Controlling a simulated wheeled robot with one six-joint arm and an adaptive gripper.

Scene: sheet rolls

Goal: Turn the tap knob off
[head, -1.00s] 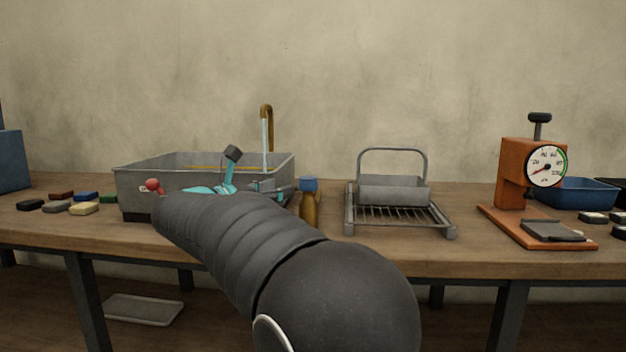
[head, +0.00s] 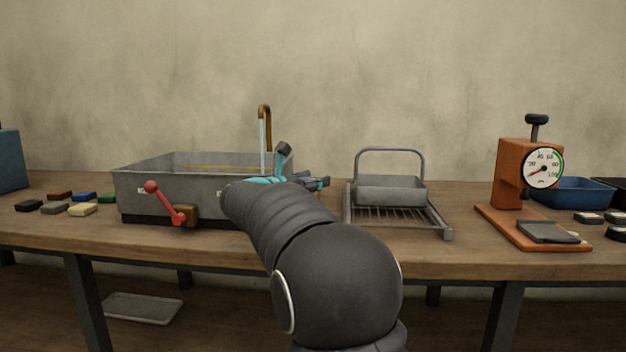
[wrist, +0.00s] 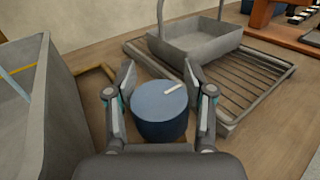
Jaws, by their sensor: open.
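The tap knob (wrist: 158,112) is a round blue knob with a white bar mark on its top. In the wrist view it sits between the fingers of my open gripper (wrist: 159,80), one finger on either side. I cannot tell whether the fingers touch it. In the head view my arm hides the knob, and my gripper (head: 318,183) shows only partly, right of the sink. The brass tap spout (head: 265,110) rises behind the grey sink (head: 150,180), with a pale blue stream of water (head: 265,135) below it.
A red-balled lever (head: 165,203) is on the sink front. Right of the knob stands a wire rack (head: 400,213) with a grey handled basket (head: 390,190). An orange dial press (head: 515,180) stands further right. Several small blocks (head: 60,203) lie at the left.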

